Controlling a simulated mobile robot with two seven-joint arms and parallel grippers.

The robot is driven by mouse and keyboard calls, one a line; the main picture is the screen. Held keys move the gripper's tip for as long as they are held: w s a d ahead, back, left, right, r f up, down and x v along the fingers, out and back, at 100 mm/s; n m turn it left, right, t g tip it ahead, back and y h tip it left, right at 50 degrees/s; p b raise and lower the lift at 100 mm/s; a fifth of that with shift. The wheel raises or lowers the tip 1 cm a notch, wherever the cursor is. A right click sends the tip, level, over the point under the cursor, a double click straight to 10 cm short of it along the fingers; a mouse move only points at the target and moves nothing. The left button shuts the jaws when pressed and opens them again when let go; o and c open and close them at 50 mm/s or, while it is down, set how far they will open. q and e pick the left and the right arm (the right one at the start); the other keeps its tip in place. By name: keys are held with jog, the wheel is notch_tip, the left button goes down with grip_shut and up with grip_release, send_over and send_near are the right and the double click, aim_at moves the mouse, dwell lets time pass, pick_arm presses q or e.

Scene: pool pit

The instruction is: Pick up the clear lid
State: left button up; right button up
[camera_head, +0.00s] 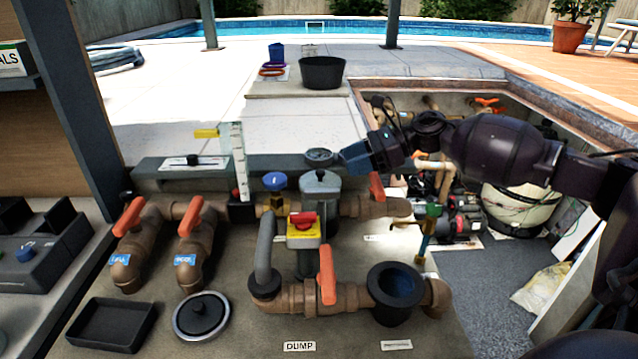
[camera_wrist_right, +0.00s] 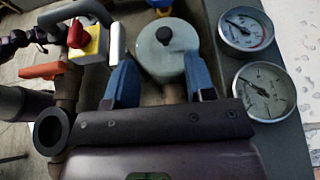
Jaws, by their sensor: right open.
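A round lid (camera_head: 202,315) with a pale rim, a dark see-through-looking centre and a black knob lies flat on the bench at the lower left in the head view. My left gripper is not visible.
Orange-handled valves and brown pipes (camera_head: 190,245) stand behind the lid, and a black tray (camera_head: 112,324) lies to its left. A red-and-yellow switch (camera_head: 303,227) and grey canister (camera_head: 320,188) rise between lid and gripper. Two gauges (camera_wrist_right: 263,91) show beside the right fingers.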

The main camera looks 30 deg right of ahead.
aim_at(318, 171)
jog(key=shift+x, duration=3.2)
jog(key=shift+w+d, duration=0.2)
grip_shut()
jog(key=shift+r, duration=0.1)
